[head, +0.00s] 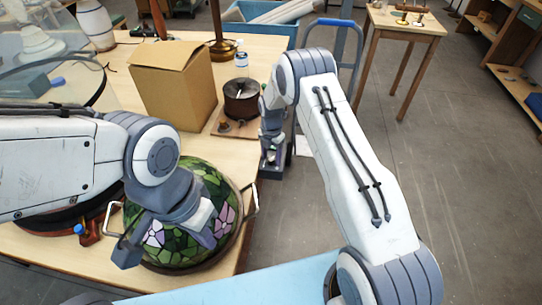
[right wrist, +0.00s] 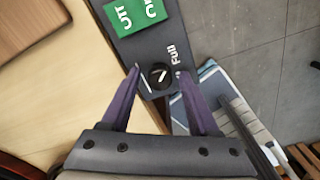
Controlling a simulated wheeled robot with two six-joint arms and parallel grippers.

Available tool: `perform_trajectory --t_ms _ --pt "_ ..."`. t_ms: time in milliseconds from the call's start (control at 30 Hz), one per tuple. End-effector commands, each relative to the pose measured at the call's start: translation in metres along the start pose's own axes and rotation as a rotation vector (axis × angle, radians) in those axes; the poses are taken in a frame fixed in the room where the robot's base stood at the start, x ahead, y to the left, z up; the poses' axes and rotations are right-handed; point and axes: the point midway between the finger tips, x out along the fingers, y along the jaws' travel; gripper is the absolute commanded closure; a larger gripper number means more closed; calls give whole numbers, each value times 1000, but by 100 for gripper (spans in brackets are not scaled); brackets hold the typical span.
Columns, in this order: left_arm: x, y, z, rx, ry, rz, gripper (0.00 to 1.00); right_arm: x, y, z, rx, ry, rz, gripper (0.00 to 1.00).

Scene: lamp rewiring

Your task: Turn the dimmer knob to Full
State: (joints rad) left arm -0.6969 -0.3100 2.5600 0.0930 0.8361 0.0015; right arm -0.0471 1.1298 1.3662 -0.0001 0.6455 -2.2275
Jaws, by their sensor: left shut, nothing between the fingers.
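The dimmer knob (right wrist: 158,75) is a small black round knob with a white pointer mark on a dark panel (right wrist: 146,48) in the right wrist view. The word "Full" is printed to its right; I cannot tell exactly which mark the pointer meets. My right gripper (right wrist: 158,78) is open, its purple fingers on either side of the knob with gaps showing. In the head view, my right gripper (head: 272,148) is at the table's right edge, and the knob is hidden. My left gripper (head: 130,250) is shut and empty over the stained-glass lampshade (head: 185,245).
A green label (right wrist: 135,14) sits on the panel beyond the knob. A cardboard box (head: 175,90), a brown drum-shaped part (head: 241,98) and a small bottle (head: 241,60) stand on the wooden table (head: 262,60). Floor is open to the right.

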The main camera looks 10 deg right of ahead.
Motion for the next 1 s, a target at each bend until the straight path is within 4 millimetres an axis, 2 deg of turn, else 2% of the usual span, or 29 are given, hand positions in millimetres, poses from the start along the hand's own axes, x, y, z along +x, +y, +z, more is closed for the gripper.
perform_trajectory --t_ms 33,133,567,1000 --pt "0 0 0 0 0 0 100 0 0 0 0 0 0 63" --pt "0 0 0 0 0 0 100 0 0 0 0 0 0 100" --pt "6 0 0 0 0 0 100 0 0 0 68 -1 1 100" --pt "30 -2 2 2 0 0 100 1 0 0 423 -1 2 100"
